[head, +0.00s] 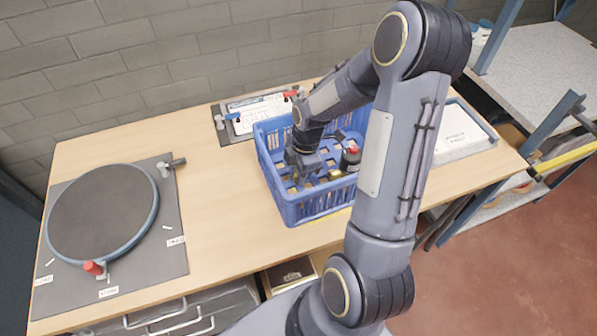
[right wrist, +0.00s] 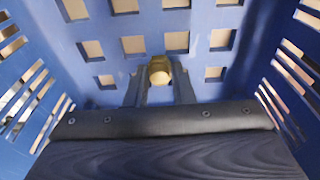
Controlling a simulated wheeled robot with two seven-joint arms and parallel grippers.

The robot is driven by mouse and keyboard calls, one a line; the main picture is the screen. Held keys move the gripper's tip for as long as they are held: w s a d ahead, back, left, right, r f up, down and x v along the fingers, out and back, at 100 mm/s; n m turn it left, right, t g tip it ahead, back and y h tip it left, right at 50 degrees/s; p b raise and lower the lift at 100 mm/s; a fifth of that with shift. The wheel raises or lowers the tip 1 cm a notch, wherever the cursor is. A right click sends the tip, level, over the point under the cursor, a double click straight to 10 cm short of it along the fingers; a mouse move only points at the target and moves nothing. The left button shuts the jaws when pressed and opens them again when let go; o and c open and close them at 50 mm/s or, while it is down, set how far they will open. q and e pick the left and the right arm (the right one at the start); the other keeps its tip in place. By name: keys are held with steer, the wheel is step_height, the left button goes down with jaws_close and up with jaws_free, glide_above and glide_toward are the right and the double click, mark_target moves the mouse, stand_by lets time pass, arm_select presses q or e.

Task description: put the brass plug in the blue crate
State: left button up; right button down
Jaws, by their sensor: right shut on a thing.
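The blue crate (head: 310,209) stands on the wooden table. My right gripper (head: 303,172) reaches down inside it, near its left side. In the right wrist view, the fingers (right wrist: 160,84) are shut on the brass plug (right wrist: 160,70), close above the perforated floor of the crate (right wrist: 112,45). I cannot tell whether the plug touches the floor. In the head view the plug is not clear, as the gripper and crate wall hide it. My left gripper is not in view.
A dark bottle with a red cap (head: 351,157) and a brass-coloured piece (head: 335,174) are in the crate, right of my gripper. A round turntable (head: 103,212) lies on a grey mat at left. A clipboard-like board (head: 262,108) lies behind the crate. The table between turntable and crate is clear.

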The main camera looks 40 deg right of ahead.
steer(key=shift+f, duration=0.1)
steer(key=c, duration=1.2)
jaws_free()
steer(key=shift+c, duration=0.2)
step_height(320, 180, up, 11)
steer(key=d, duration=0.2)
steer(key=s+a+r+m+t+y, duration=0.1)
steer(key=s+a+r+m+t, duration=0.1)
steer(key=s+a+r+m, duration=0.2)
steer(key=s+a+r+m+t+y, duration=0.1)
steer(key=s+a+r+m+t, duration=0.2)
steer(key=s+a+m, duration=0.6)
steer(key=s+r+m, duration=0.1)
steer(key=s+m, duration=0.1)
steer(key=m, duration=0.1)
steer(key=shift+s+a+m, duration=0.3)
steer(key=shift+a+m, duration=0.1)
